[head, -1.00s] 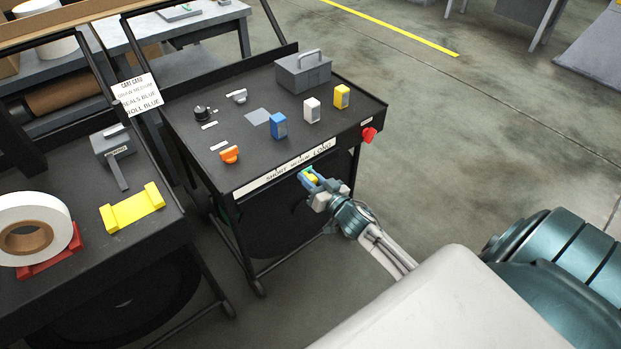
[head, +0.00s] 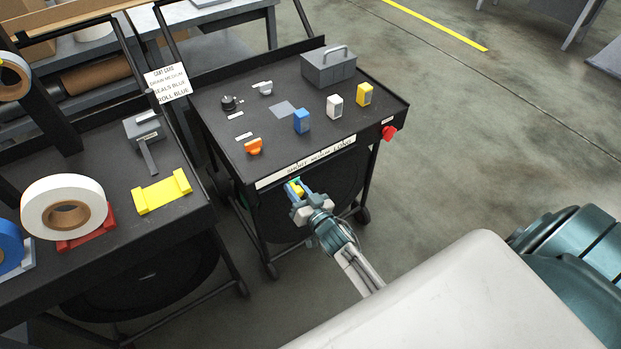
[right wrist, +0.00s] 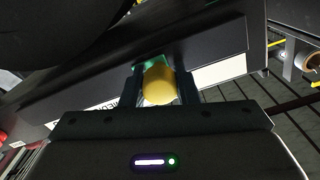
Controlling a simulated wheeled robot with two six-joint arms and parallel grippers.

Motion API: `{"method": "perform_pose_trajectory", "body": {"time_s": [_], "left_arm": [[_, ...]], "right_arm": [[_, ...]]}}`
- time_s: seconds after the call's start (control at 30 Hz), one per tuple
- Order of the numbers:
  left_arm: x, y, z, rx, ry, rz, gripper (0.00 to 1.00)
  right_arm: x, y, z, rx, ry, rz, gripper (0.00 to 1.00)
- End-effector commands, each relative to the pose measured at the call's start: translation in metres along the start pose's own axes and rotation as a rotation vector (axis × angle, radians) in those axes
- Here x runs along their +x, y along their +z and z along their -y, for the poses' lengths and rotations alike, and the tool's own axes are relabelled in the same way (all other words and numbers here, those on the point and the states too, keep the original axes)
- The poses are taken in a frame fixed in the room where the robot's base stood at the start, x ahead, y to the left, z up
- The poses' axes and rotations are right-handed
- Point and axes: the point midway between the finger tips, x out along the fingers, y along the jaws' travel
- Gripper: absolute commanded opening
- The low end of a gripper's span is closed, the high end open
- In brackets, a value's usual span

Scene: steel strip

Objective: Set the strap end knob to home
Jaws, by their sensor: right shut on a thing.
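A yellow knob (right wrist: 158,86) with a green part (right wrist: 150,63) behind it sits at the front face of the black cart (head: 206,139). I take it for the strap end knob. My right gripper (head: 297,189) is shut on it, just below the white label strip reading short, medium, long (head: 305,163). In the right wrist view the knob lies between the two fingers of my right gripper (right wrist: 160,92). In the head view the fingers hide most of the knob. I see no mark reading home. My left gripper is not in view.
On the cart top stand blue (head: 301,121), white (head: 334,106) and yellow (head: 364,94) blocks, an orange knob (head: 254,146) and a grey box (head: 328,67). A red knob (head: 389,132) is at the right corner. A second cart with a white roll (head: 48,203) stands left.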

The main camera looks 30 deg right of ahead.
Motion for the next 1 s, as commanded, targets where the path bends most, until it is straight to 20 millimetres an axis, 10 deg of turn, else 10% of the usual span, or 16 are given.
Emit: {"method": "perform_pose_trajectory", "body": {"time_s": [0.33,0.87,0.9,1.0], "left_arm": [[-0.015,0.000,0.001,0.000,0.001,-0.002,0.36],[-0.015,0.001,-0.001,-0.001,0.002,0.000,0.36],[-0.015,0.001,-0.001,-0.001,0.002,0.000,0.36],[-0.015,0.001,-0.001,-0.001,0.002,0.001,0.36]], "right_arm": [[0.000,0.018,0.058,0.002,0.000,0.000,0.00],[-0.001,0.024,0.070,0.002,0.000,0.000,0.00],[-0.001,0.024,0.070,0.002,0.000,0.001,0.30],[-0.001,0.024,0.070,0.002,0.000,0.001,0.49]]}}
